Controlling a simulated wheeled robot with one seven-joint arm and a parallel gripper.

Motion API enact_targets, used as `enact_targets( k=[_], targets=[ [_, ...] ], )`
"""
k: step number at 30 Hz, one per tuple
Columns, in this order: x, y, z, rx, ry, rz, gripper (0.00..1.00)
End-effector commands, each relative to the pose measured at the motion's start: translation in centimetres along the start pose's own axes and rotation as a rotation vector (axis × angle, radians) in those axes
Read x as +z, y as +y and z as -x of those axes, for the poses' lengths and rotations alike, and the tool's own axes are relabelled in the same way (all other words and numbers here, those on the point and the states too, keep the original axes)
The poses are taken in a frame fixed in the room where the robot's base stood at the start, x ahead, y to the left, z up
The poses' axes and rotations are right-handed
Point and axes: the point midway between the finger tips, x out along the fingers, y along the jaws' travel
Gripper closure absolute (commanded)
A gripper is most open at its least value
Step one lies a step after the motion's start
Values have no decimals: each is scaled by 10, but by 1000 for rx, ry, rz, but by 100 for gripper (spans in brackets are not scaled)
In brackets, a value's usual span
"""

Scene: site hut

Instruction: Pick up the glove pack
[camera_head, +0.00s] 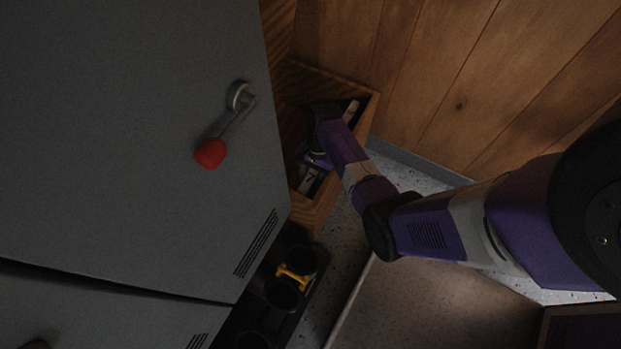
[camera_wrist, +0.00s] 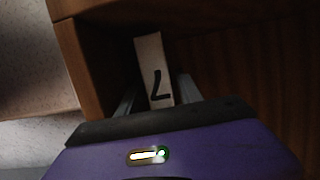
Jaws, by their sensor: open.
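My gripper (camera_wrist: 157,92) is open in the wrist view, with one finger on each side of a pale upright card-like piece (camera_wrist: 150,57) marked with a dark 7. I cannot tell whether the fingers touch it. In the head view my gripper (camera_head: 318,158) is down inside an open wooden box (camera_head: 316,213), and the pale piece (camera_head: 308,181) shows just below it. No glove pack can be made out for certain; my arm and deep shadow hide much of the box's inside.
A grey cabinet (camera_head: 120,120) with a red-knobbed handle (camera_head: 210,152) stands close on the left. Another pale piece (camera_head: 351,110) is at the box's far end. A dark holder with round wells carries a yellow item (camera_head: 294,277). A plank wall (camera_head: 470,80) rises behind.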

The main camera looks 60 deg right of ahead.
Motion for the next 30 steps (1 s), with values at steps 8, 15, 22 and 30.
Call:
enact_targets(
  k=[8,15,22,30],
  targets=[
    [-1,0,-1,-1,1,0,57],
    [-1,0,-4,-1,1,0,71],
    [-1,0,-4,0,0,0,100],
    [-1,0,-3,-1,0,0,100]
  ],
)
